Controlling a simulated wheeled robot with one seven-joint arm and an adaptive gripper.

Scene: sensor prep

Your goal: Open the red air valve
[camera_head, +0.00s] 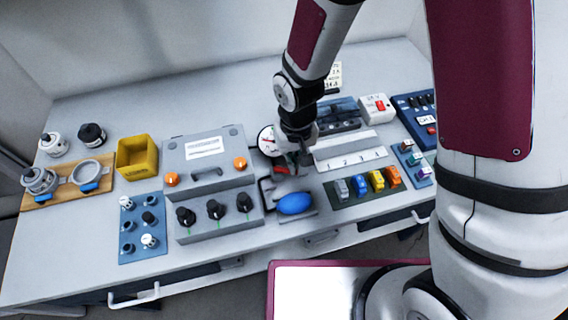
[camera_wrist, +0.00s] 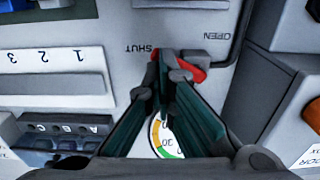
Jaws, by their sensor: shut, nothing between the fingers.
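The red air valve handle (camera_wrist: 193,73) shows in the wrist view on a grey panel, between the printed words SHUT and OPEN. One red end shows close to SHUT; the fingers cover its middle. My gripper (camera_wrist: 167,64) is shut with nothing between its fingers, and its tips are over or against the handle; I cannot tell if they touch. In the head view my gripper (camera_head: 304,160) points down at the panel, and a bit of red handle (camera_head: 281,169) shows to its left. A round gauge (camera_head: 266,141) is beside it, partly hidden.
A blue oval object (camera_head: 295,204) lies in front of the valve. A grey case with orange knobs (camera_head: 205,178) stands to the left. A numbered rack (camera_head: 352,160) and a strip of coloured blocks (camera_head: 340,205) are to the right.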

